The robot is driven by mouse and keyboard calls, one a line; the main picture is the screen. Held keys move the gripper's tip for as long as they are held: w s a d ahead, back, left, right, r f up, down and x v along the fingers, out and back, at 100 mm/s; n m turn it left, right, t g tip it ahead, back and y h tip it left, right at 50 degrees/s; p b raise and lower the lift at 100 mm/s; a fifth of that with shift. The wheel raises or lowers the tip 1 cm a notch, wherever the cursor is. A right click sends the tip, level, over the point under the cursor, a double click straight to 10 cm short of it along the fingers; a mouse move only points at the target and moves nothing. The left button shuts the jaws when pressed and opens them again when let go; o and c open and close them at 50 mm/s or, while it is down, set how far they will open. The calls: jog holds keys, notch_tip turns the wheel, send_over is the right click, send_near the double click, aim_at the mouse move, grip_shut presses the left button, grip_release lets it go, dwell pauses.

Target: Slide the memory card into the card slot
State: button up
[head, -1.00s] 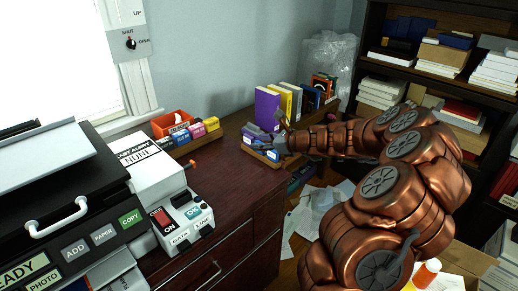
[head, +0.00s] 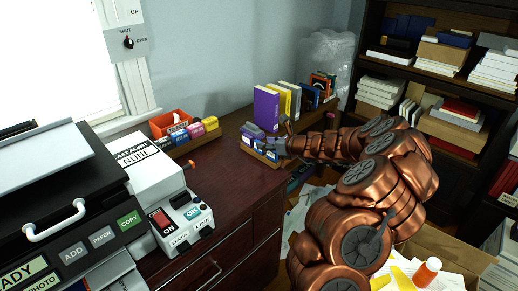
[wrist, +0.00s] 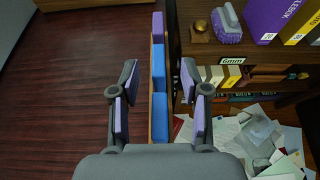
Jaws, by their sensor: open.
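My gripper (wrist: 157,88) is open. In the wrist view its two fingers straddle a narrow wooden rack (wrist: 152,125) at the desk edge. Blue blocks (wrist: 159,112) and a purple one (wrist: 157,27) stand in the rack, between the fingers, and I see no finger touching them. In the head view my gripper (head: 274,143) is over the same rack, partly hiding the blue blocks (head: 250,142). I cannot tell which block is the memory card. The card slot is not identifiable; the black printer (head: 75,215) stands at the left.
A switch box (head: 180,222) and a white box (head: 150,172) stand beside the printer. Another rack holds coloured cartridges (head: 194,131) near an orange bin (head: 170,122). Books (head: 266,108) stand at the desk's back right. The desk middle is mostly clear. Papers (wrist: 250,130) lie beyond its edge.

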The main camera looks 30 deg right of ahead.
jog(key=shift+x, duration=1.45)
jog(key=shift+a, duration=0.1)
grip_shut()
notch_tip(320, 180, up, 10)
